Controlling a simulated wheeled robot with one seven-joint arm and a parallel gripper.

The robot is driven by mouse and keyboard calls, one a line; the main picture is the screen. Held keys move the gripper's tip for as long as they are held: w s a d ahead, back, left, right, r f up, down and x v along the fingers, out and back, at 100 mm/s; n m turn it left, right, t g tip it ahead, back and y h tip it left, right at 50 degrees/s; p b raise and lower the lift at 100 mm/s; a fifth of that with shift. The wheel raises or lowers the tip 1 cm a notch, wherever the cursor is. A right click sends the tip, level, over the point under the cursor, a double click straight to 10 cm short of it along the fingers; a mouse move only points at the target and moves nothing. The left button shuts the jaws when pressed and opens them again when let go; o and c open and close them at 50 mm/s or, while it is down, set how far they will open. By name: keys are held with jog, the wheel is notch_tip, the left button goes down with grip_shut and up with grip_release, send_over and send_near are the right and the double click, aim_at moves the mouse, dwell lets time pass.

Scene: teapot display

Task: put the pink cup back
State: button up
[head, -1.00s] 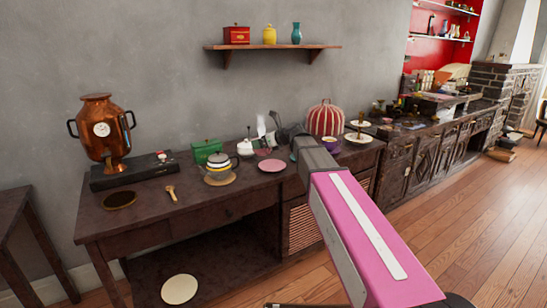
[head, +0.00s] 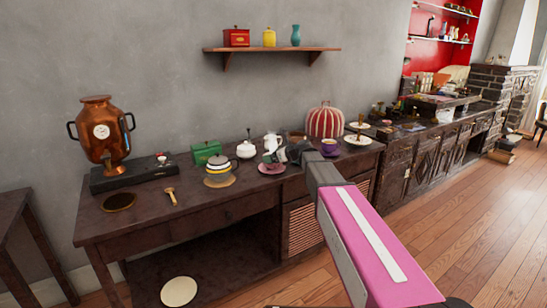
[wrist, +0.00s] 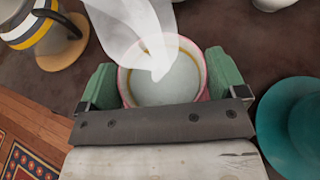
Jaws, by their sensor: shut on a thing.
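The pink cup (wrist: 166,80) is between the green-padded fingers of my gripper (wrist: 165,88) in the wrist view. It is white inside with a gold rim, looks upright, and white steam rises from it. In the head view my gripper (head: 278,157) is over the pink saucer (head: 271,170) and hides most of the cup. The saucer is hidden under the cup and gripper in the wrist view. I cannot tell whether the cup touches the saucer.
A banded teapot (head: 219,170) on a round wooden mat is left of my gripper. A white lidded pot (head: 246,149) stands behind it. A purple cup (head: 329,146) is to the right. A teal dish (wrist: 290,122) lies close right in the wrist view.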

jog(key=shift+f, duration=0.1)
jog(key=o, duration=0.8)
jog(key=shift+s+d+r, duration=0.15)
jog(key=shift+d+r, duration=0.05)
jog(key=v, duration=1.1)
jog(key=s+d+f+n+g+h, duration=0.2)
jog(key=s+d+f+n+h, duration=0.1)
jog(key=s+f+n, duration=0.5)
jog(key=s+d+f+n+g+h, duration=0.3)
jog(key=s+d+f+n, duration=0.3)
jog(key=s+f+n, duration=0.2)
jog(key=s+d+f+n+g+h, duration=0.2)
jog(key=s+d+f+n+h, duration=0.3)
jog(key=s+f+n, duration=0.3)
jog(key=shift+s+f+n+g, duration=0.2)
jog(key=shift+s+f, duration=0.7)
jog(key=shift+f, duration=0.3)
jog(key=shift+s+f+n+g, duration=0.1)
jog(key=shift+s+f+n, duration=0.1)
jog(key=shift+s+f, duration=0.9)
